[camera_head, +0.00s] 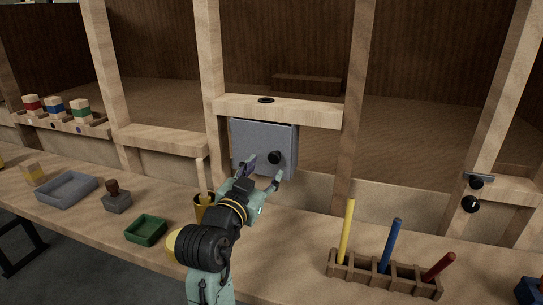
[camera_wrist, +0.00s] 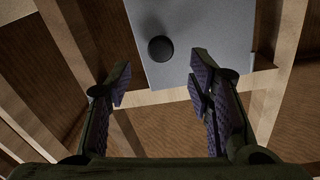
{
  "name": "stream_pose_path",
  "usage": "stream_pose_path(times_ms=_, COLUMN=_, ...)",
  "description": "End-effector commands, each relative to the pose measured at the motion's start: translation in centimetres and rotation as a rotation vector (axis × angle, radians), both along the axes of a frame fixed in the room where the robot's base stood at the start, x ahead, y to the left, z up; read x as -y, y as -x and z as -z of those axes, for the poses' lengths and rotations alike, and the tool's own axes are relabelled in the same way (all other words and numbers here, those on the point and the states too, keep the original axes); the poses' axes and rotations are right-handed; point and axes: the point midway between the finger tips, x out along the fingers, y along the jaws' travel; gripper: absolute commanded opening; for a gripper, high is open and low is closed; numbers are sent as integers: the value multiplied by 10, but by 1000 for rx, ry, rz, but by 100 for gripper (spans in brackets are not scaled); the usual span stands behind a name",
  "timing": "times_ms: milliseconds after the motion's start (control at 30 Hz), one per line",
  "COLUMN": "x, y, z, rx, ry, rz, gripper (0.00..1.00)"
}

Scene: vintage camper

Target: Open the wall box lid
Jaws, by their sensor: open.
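The grey wall box (camera_head: 262,136) hangs under a wooden ledge between two posts in the head view, and its lid looks shut. A round black knob (camera_head: 275,157) sits on the lid's lower right part. My gripper (camera_head: 264,173) is in front of the box, just below the knob in the picture, with its fingers spread and empty. In the wrist view the lid (camera_wrist: 200,45) fills the upper middle. The knob (camera_wrist: 161,48) shows beyond and between the open fingertips of my gripper (camera_wrist: 158,82), apart from both fingers.
On the bench, a wooden rack (camera_head: 385,274) holds yellow, blue and red rods at the right. A green tray (camera_head: 146,230), a stamp (camera_head: 117,198) and a grey tray (camera_head: 66,188) lie left. Wooden posts (camera_head: 356,110) flank the box.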

Motion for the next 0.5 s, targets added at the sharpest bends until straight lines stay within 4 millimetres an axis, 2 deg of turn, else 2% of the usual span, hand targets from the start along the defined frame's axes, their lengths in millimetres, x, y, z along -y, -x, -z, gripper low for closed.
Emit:
stream_pose_path(times_ms=200, x=15, y=-38, z=-3, rx=0, ry=0, rz=0, gripper=48)
stream_pose_path(times_ms=333, x=21, y=-54, z=-2, rx=0, ry=0, rz=0, gripper=48)
stream_pose_path(times_ms=500, x=23, y=-63, z=-1, rx=2, ry=0, rz=-3, gripper=48)
